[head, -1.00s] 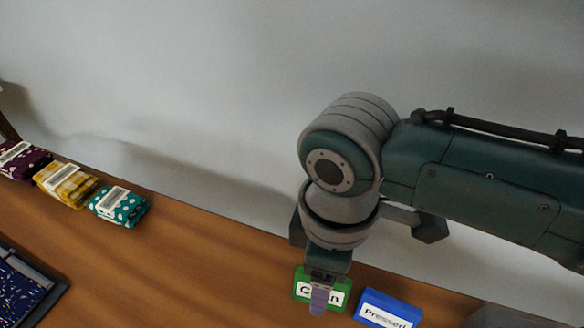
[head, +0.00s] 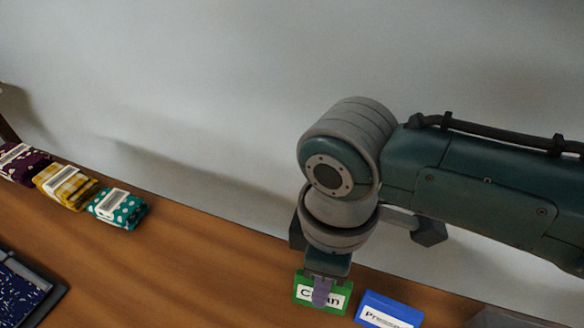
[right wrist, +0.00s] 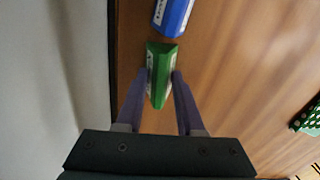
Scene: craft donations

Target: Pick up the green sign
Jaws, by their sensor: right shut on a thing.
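The green sign (head: 336,301) has a white label reading "Clean", partly covered by a finger, and is at the bottom of the head view beside a blue sign. My right gripper (head: 321,292) comes down on it from above. In the right wrist view the green sign (right wrist: 160,78) is between the two purple fingers of my right gripper (right wrist: 160,82), which are shut on its two faces. Whether its base still touches the table is hard to tell. My left gripper is not in view.
The blue sign (head: 388,311) stands close to the right of the green one; it also shows in the right wrist view (right wrist: 174,14). Folded purple (head: 22,165), yellow (head: 66,187) and teal dotted cloths (head: 118,208) lie at the left. A dark tray (head: 52,300) is at lower left. The middle wooden tabletop (head: 190,270) is clear.

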